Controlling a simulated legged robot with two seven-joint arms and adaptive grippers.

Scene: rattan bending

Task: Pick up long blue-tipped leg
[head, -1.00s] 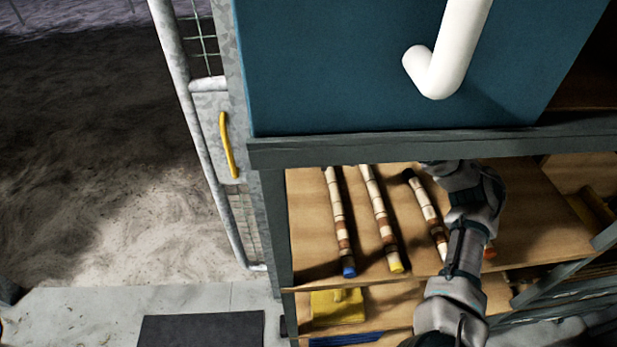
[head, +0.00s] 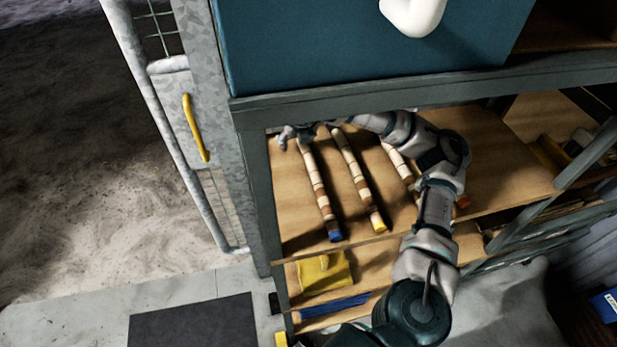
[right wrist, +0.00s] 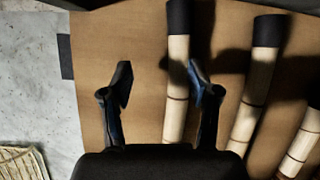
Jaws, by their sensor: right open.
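The blue-tipped leg (head: 318,190) is a long segmented light-and-brown rod lying on the wooden shelf, leftmost in the row, with its blue end toward the front edge. My right gripper (head: 291,135) is at its far end, under the cabinet's beam. In the right wrist view the open right gripper (right wrist: 158,80) has the leg (right wrist: 177,90) showing between its fingers, close to the right finger. That finger partly overlaps the leg's edge in the picture; contact cannot be told. The leg's far end is black there. My left gripper is not in view.
A yellow-tipped leg (head: 359,185) lies just right, and another leg (head: 399,165) beyond it is partly covered by my right arm. A beam (head: 400,95) and a blue panel (head: 370,45) overhang the shelf. A yellow object (head: 325,272) and a blue one (head: 335,306) lie below.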

